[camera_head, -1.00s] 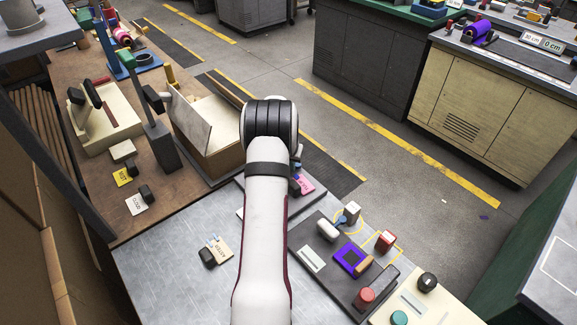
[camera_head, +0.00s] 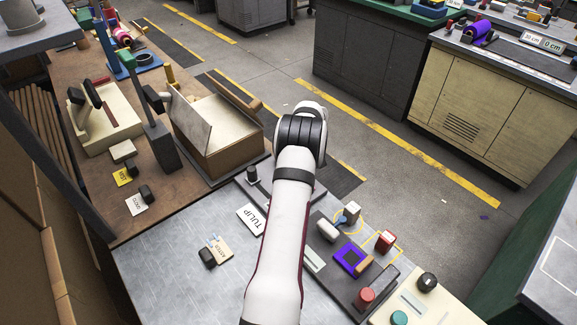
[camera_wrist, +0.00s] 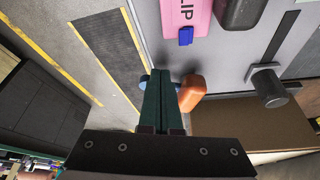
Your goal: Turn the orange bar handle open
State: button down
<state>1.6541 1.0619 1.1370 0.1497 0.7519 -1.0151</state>
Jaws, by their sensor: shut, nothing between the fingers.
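In the wrist view, an orange rounded piece (camera_wrist: 192,92), which looks like part of the bar handle, shows just right of my fingers; the rest is hidden behind them. In the head view, an orange-brown bar (camera_head: 240,92) lies slanted at the far right edge of the open wooden box (camera_head: 228,150). I cannot tell for certain that both are the same piece. My gripper (camera_wrist: 160,75) has its dark green fingers together and empty, close beside the orange piece; contact is unclear. A small blue part (camera_wrist: 145,82) shows left of the fingers. My arm hides the gripper in the head view.
A dark post (camera_head: 252,174) stands near the box, and a white TULIP card (camera_head: 252,218) lies left of my arm. A pink label (camera_wrist: 185,15) shows in the wrist view. A dark panel (camera_head: 330,268) with several small parts lies right of my arm.

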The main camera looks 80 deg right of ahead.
jog(key=shift+d, duration=0.65)
dwell(0.4)
